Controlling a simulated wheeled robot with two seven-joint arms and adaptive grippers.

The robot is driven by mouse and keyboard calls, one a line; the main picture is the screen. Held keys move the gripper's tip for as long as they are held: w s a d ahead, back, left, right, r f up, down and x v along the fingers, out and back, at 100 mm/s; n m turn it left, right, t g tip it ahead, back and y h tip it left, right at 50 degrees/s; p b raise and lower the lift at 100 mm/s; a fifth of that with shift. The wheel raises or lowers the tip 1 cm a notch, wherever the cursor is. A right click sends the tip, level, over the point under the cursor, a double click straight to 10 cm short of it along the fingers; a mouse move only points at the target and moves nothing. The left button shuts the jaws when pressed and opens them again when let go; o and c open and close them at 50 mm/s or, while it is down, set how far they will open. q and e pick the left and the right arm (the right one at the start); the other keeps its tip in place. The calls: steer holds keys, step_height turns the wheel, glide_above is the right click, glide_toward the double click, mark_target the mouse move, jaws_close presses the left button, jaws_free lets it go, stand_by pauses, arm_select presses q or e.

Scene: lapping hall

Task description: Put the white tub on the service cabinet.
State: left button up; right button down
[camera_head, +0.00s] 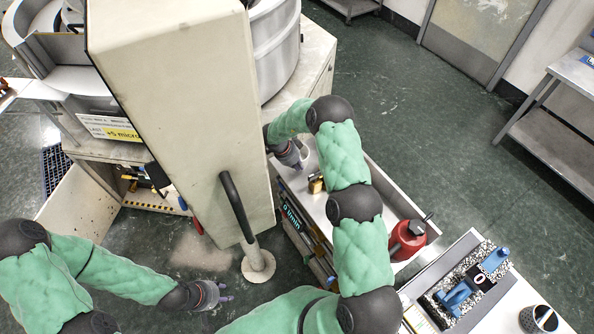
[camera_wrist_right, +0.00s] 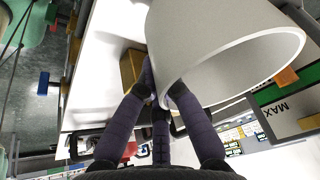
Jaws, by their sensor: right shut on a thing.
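The white tub (camera_wrist_right: 225,45) fills the top of the right wrist view, tilted, with its round open mouth toward the lower right. My right gripper (camera_wrist_right: 158,95) is shut on its rim, fingers on both sides of the wall. In the head view my right gripper (camera_head: 293,158) is at the far end of a white-topped cabinet (camera_head: 388,191), with only a pale edge of the tub (camera_head: 304,150) showing beside it. I cannot tell whether the tub touches the top. My left gripper (camera_head: 212,295) is empty and looks open, low over the floor.
A brass block (camera_head: 316,183) and a red can (camera_head: 407,240) stand on the white-topped cabinet. A tall beige column (camera_head: 180,110) stands between my arms. At the lower right, a table holds a blue device (camera_head: 457,297) and a dark cup (camera_head: 537,319). Green floor lies open at the right.

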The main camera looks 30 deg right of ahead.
step_height(320, 180, down, 2)
steer(key=shift+w+f, duration=0.15)
steer(key=shift+f, duration=1.6)
steer(key=shift+f, duration=0.2)
steer(key=c, duration=1.4)
jaws_free()
steer(key=shift+r, duration=0.1)
